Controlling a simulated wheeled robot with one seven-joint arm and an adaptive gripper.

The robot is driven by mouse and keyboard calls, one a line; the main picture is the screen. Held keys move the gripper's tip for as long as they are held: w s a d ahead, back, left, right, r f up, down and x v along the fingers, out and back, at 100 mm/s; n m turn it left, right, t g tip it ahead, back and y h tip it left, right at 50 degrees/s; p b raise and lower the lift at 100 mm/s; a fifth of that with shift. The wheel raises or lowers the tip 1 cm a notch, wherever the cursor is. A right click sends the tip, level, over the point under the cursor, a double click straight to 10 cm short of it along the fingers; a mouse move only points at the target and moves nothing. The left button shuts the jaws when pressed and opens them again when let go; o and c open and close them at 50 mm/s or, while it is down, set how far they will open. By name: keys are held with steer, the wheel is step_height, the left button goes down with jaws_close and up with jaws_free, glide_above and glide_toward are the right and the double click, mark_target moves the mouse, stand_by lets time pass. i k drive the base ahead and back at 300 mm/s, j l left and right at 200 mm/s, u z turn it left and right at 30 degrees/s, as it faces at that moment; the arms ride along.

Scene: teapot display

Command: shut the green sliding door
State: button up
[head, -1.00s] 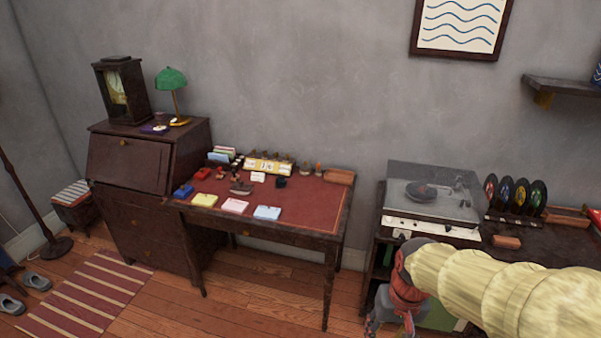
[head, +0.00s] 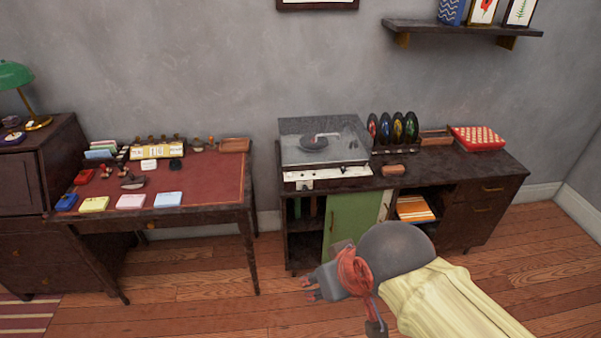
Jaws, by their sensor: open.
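The green sliding door (head: 350,222) is in the front of the dark cabinet (head: 470,170), in the head view right of the middle. A narrow pale upright strip (head: 385,205) shows at its right edge. Left of the door an opening (head: 303,212) shows a few upright things inside. Right of it another opening shows a stack of orange and striped items (head: 414,208). My gripper (head: 307,289) is open and empty, pointing left, in front of and below the door in the picture. My wrist and forearm hide the lower right of the door and cabinet front.
A record player (head: 325,150) with a clear lid stands on the cabinet, with records in a rack (head: 393,130) beside it. A red-topped desk (head: 205,180) stands to the left. Wooden floor (head: 200,290) is bare between desk and cabinet.

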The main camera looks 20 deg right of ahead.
mark_target(351, 215)
steer(key=i+l+u, duration=0.15)
steer(key=l, duration=0.2)
steer(key=i+l+u, duration=0.1)
steer(key=l, duration=0.25)
steer(key=i+l+u, duration=0.15)
steer(key=l, duration=0.2)
steer(key=i+l+u, duration=0.1)
steer(key=l, duration=0.3)
steer(key=i, duration=0.1)
